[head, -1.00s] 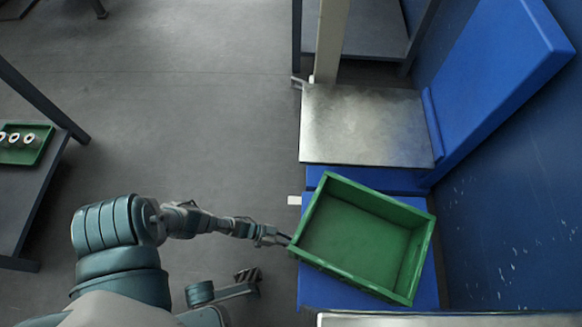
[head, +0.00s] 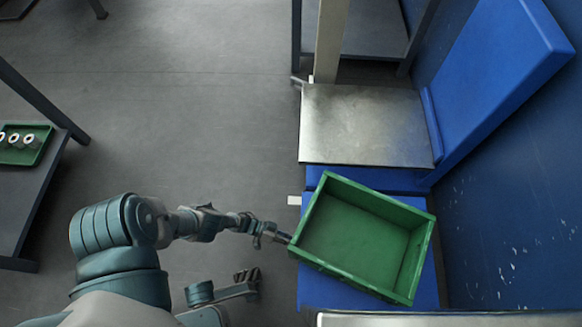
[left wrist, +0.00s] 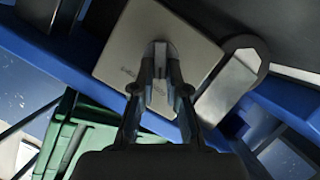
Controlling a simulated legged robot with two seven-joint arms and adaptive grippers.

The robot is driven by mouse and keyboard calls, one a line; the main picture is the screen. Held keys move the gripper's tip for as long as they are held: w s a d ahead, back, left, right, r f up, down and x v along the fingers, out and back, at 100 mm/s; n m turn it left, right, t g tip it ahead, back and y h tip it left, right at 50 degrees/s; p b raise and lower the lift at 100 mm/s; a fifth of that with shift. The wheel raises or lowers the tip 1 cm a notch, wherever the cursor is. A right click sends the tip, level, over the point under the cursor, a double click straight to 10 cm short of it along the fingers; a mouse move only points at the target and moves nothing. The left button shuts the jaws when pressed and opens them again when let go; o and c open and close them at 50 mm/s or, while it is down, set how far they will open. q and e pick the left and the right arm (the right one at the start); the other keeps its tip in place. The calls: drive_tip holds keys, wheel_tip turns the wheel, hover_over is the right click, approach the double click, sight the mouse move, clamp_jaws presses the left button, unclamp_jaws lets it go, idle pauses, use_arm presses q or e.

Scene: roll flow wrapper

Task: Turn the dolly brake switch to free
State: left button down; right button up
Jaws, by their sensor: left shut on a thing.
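In the left wrist view a light grey square plate (left wrist: 195,45) with small, unreadable lettering carries a small grey switch knob (left wrist: 160,52). My left gripper, seen in the left wrist view (left wrist: 160,75), is shut on the knob, one finger on each side. In the head view my left gripper (head: 284,238) is at the left edge of the green crate (head: 330,265); the plate and knob are hidden there. My right gripper (head: 247,275) is low and to the left of the crate, apart from everything; its fingers are too small to read.
The crate sits askew and empty on a blue dolly or frame (head: 310,290). A metal-topped platform (head: 365,125) and blue panel (head: 490,80) stand beyond it. A dark table (head: 45,190) with a green tray is at far left. Open floor (head: 190,120) lies between.

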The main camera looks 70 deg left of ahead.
use_arm(q)
drive_tip(key=shift+w+f, duration=0.1)
drive_tip(key=shift+w, duration=0.05)
drive_tip(key=c, duration=1.2)
unclamp_jaws()
drive_tip(key=shift+d+f, duration=0.1)
drive_tip(key=shift+v, duration=6)
